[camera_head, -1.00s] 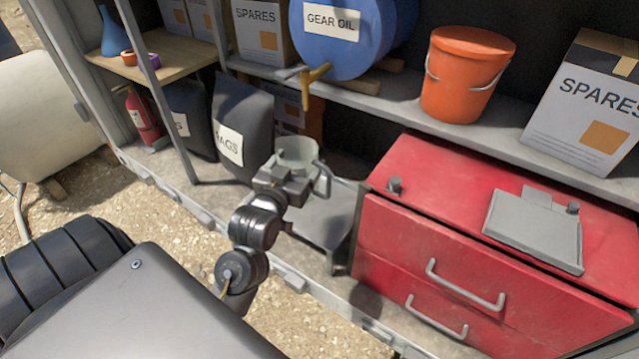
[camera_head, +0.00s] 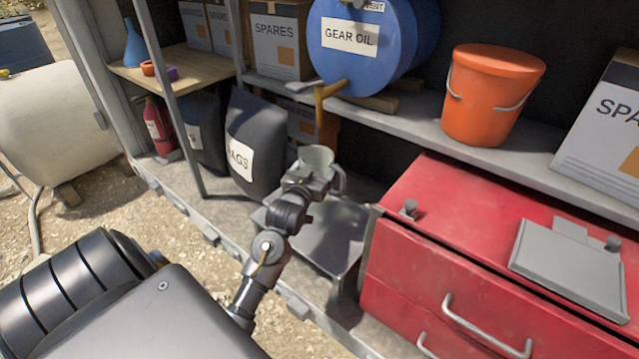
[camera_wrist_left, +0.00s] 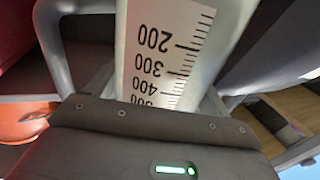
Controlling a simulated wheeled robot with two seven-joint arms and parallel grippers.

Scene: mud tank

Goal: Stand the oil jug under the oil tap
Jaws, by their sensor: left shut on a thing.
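The oil jug (camera_head: 318,157) is a pale, open-topped measuring jug with a side handle, held about upright. My left gripper (camera_head: 308,179) is shut on it from the near side. In the left wrist view the jug (camera_wrist_left: 150,45) fills the middle, with its black scale facing the camera, above the gripper body (camera_wrist_left: 150,125). The oil tap (camera_head: 323,94) is yellow-brown and hangs from the blue gear oil drum (camera_head: 349,60). In the head view the jug appears just below the tap; the exact depth between them is unclear. My right gripper is out of view.
A low grey stand (camera_head: 328,240) is below the jug, partly hidden by my arm. A red drawer cabinet (camera_head: 440,240) is on the right, black bags (camera_head: 258,130) on the left. The shelf (camera_head: 420,115) holds an orange bucket (camera_head: 490,95) and spares boxes (camera_head: 610,130).

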